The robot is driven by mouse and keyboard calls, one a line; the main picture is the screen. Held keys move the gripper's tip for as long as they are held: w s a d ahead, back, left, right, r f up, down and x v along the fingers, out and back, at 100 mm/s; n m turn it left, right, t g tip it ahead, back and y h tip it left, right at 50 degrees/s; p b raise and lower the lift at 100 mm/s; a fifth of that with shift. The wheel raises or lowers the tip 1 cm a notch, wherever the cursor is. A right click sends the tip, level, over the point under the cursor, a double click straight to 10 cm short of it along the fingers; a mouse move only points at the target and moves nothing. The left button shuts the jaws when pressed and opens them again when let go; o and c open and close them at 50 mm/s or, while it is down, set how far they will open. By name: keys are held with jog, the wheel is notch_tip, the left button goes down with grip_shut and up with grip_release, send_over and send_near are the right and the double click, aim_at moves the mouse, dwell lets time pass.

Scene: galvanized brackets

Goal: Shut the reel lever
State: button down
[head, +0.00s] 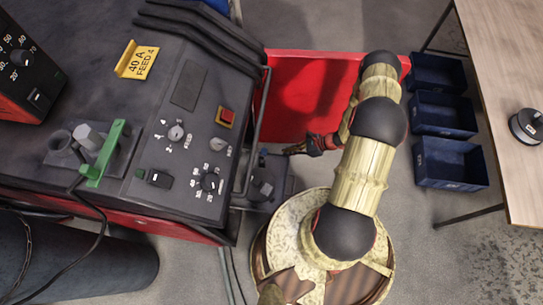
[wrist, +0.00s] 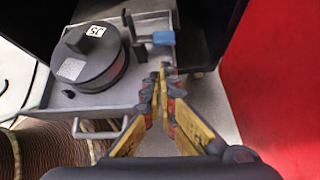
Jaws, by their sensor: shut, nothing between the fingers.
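A dark round reel (wrist: 95,55) with a white label sits on a grey tray (wrist: 120,103) in the wrist view. Beside it, a short grey lever with a blue grip (wrist: 163,38) sticks out toward the right; I take it to be the reel lever. My gripper (wrist: 164,72) is shut and empty, its fingertips just below the blue grip in the picture; I cannot tell whether they touch it. In the head view my gripper (head: 290,150) is at the right side of the machine, above the grey tray (head: 281,183). The lever cannot be made out there.
The dark machine (head: 95,55) fills the left, with a side rail (head: 257,130), knobs and a green-handled clamp (head: 104,153) on top. Blue bins (head: 450,163) and a wooden table (head: 510,70) are at right. Grey floor shows between.

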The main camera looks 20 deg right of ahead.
aim_at(263, 153)
jog(key=b+x, duration=0.3)
jog(key=x, duration=0.7)
jog(key=shift+s, duration=0.1)
